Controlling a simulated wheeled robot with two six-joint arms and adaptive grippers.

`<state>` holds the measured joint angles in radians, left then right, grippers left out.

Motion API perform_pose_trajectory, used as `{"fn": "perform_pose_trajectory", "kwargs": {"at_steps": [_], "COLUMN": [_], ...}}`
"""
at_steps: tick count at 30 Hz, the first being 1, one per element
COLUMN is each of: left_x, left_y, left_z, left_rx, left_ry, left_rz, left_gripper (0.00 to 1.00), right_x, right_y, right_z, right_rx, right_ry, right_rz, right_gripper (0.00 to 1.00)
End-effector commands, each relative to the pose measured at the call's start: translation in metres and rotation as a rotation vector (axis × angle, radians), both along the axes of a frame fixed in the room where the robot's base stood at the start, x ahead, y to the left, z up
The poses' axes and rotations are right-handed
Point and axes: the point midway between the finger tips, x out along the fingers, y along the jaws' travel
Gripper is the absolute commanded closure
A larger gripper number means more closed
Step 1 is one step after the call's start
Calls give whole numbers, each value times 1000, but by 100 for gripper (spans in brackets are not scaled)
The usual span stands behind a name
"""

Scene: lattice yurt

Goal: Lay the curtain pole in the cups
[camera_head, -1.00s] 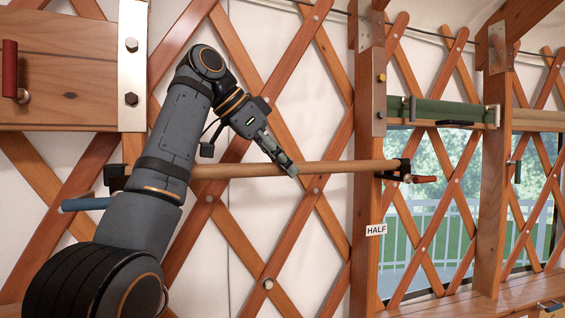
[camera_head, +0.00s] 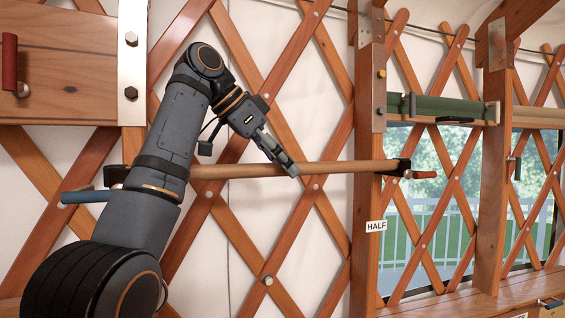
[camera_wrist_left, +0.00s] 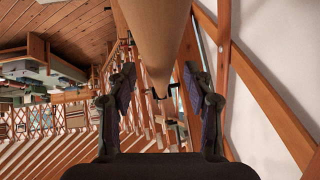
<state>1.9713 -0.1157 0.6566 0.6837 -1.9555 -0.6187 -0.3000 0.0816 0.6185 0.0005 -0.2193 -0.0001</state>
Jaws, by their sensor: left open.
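The wooden curtain pole (camera_head: 335,167) runs level across the lattice wall. Its right end meets a black cup (camera_head: 398,167) on the upright post. Its left end reaches a black cup (camera_head: 114,176), partly hidden behind my left arm; I cannot tell how either end is seated. My left gripper (camera_head: 285,168) is at the middle of the pole. In the left wrist view the pole (camera_wrist_left: 155,30) lies between and beyond the two spread fingers (camera_wrist_left: 160,105), with gaps on both sides. My right gripper is not in view.
A red handle (camera_head: 424,174) sticks out by the right cup and a blue handle (camera_head: 88,197) by the left one. A green roll (camera_head: 445,109) hangs above the window at the right. A "HALF" label (camera_head: 376,226) is on the post. A wooden cabinet (camera_head: 65,70) is upper left.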

Motion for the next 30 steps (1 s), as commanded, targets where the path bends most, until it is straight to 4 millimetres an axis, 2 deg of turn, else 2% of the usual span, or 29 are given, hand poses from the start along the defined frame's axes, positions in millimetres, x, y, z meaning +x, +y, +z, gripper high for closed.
{"fn": "perform_pose_trajectory", "kwargs": {"at_steps": [6,12,30], "left_x": [-17,-26,-28], "left_y": [25,40,42], "left_z": [31,49,51], "left_rx": [-1,-1,-2], "left_ry": [-4,-3,-4], "left_rz": [2,0,0], "left_gripper": [48,48,48], "right_x": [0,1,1], "right_y": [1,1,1], "right_z": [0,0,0], "right_rx": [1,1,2], "right_ry": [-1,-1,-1], "right_rz": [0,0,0], "right_gripper": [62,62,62]}}
